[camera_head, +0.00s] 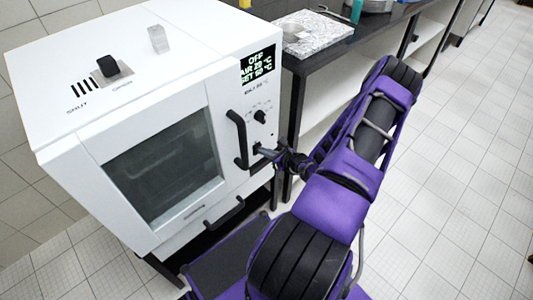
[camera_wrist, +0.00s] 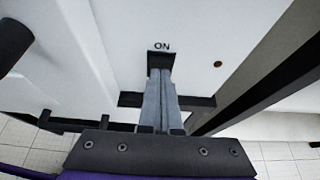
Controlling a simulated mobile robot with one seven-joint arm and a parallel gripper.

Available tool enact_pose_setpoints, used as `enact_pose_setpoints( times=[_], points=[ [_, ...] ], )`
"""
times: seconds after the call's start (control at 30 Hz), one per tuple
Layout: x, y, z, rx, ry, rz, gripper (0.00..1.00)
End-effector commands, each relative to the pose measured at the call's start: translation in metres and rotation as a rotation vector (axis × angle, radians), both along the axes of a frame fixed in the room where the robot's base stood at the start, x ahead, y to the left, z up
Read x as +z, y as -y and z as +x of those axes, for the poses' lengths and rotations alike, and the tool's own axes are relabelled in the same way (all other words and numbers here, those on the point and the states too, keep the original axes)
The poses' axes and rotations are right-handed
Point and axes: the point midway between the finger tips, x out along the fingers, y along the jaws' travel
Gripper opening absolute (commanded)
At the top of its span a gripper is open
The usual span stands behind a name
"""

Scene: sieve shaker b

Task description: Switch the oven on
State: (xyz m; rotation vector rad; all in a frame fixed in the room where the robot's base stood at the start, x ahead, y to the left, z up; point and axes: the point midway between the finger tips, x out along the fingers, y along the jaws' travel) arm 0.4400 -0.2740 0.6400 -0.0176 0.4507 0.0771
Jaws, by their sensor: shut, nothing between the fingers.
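The white oven (camera_head: 70,145) stands on the left in the head view, its windowed door (camera_head: 165,170) shut. Its display (camera_head: 257,64) reads OFF, with an AIR line and a SET line below. A black knob (camera_head: 260,116) sits under the display. My gripper (camera_head: 261,152) points at the front panel below this knob, right of the door handle (camera_head: 238,140). In the wrist view, my gripper (camera_wrist: 160,74) has its fingers together and empty. The tips are at a dark switch (camera_wrist: 160,56) under the word ON and cover part of it. I cannot tell whether they touch it.
A dark-topped bench (camera_head: 335,50) stands right of the oven, with a speckled slab (camera_head: 312,35) on it. A lower handle (camera_head: 225,212) is beneath the door. The tiled floor (camera_head: 470,170) at the right is clear.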

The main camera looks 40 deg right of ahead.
Motion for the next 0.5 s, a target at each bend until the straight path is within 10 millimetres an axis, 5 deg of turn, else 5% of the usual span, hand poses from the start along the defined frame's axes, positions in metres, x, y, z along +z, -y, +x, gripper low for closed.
enact_pose_setpoints(
  times=[0.5],
  points=[
    [0.004, -0.001, 0.007, 0.001, -0.076, -0.006, 0.0]
  ],
)
